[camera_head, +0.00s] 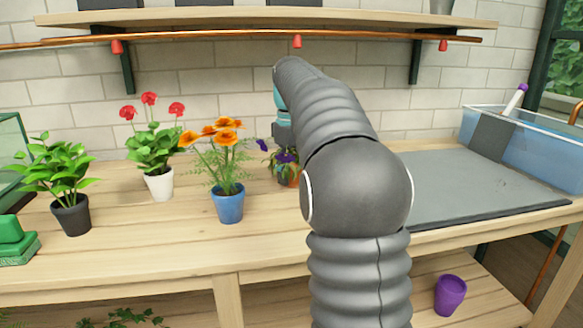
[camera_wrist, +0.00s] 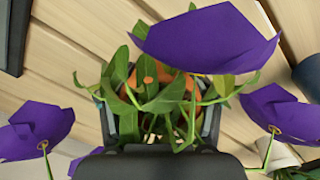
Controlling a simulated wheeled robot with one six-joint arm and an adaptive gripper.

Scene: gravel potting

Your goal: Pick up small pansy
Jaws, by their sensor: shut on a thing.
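The small pansy has purple flowers (camera_wrist: 205,40), green leaves and an orange pot. In the head view the pansy (camera_head: 286,157) is on the wooden bench, behind my arm and partly hidden by it. In the wrist view its orange pot (camera_wrist: 148,78) shows between the leaves, between the two jaws. My gripper (camera_wrist: 155,118) is shut on the pot. Leaves and petals cover much of the pot and jaws. I cannot tell whether the pot touches the bench.
An orange-flowered plant in a blue pot (camera_head: 228,205) stands close left of the pansy. A red-flowered plant in a white pot (camera_head: 159,184) and a leafy plant in a black pot (camera_head: 71,215) stand farther left. A grey mat (camera_head: 470,187) lies right.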

